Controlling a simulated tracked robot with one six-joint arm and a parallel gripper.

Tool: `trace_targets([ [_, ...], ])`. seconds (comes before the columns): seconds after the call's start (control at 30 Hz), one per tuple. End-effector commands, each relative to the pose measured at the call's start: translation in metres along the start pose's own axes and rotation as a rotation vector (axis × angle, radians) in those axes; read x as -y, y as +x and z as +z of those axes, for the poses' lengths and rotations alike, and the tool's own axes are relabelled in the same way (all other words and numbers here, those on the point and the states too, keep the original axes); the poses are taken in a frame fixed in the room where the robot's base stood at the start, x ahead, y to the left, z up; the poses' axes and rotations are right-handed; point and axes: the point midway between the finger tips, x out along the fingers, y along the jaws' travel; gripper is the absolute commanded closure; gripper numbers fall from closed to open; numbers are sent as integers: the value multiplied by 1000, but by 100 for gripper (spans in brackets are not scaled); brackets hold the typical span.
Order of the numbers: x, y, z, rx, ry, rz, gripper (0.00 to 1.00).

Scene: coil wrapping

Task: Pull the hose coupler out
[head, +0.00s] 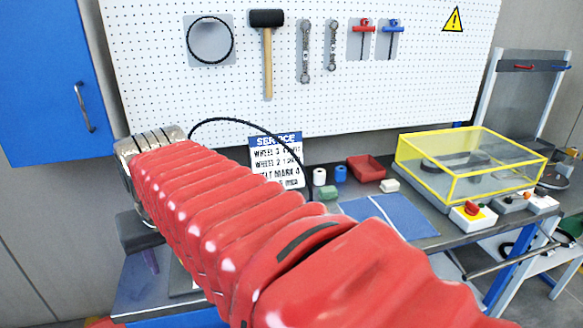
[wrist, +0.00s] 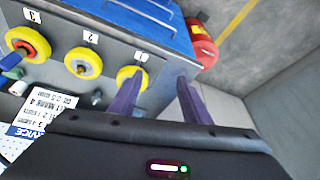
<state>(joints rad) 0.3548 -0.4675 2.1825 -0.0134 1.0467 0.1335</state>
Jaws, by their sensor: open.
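I cannot pick out the hose coupler for certain in either view. A thin black hose (head: 243,121) arches behind my arm in the head view. In the wrist view, a small grey fitting (wrist: 97,98) sticks out of the panel below the yellow wheel marked 2 (wrist: 84,63). My gripper (wrist: 161,80) is open, with two purple fingers and nothing seen between them. Its left finger overlaps the yellow wheel marked 1 (wrist: 128,77); I cannot tell whether they touch. In the head view my red-sleeved arm hides most of the area around the gripper.
A third yellow wheel (wrist: 27,43) sits at the left of the panel. A red cylinder (wrist: 203,45) stands beyond the blue bench edge. The service sign (head: 277,158), red bin (head: 366,168) and yellow-framed clear box (head: 470,165) are on the bench. Open floor shows right of the fingers.

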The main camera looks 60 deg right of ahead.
Motion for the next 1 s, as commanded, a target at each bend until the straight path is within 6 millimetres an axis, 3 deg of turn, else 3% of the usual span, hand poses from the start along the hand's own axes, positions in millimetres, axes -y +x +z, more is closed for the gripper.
trace_targets([
  [0.2,-54,-3,-42,40,198,69,57],
  [0.5,-140,-5,-82,90,468,155,57],
  [0.73,-216,-7,-99,126,678,217,57],
  [1.0,-312,-10,-99,166,922,285,57],
])
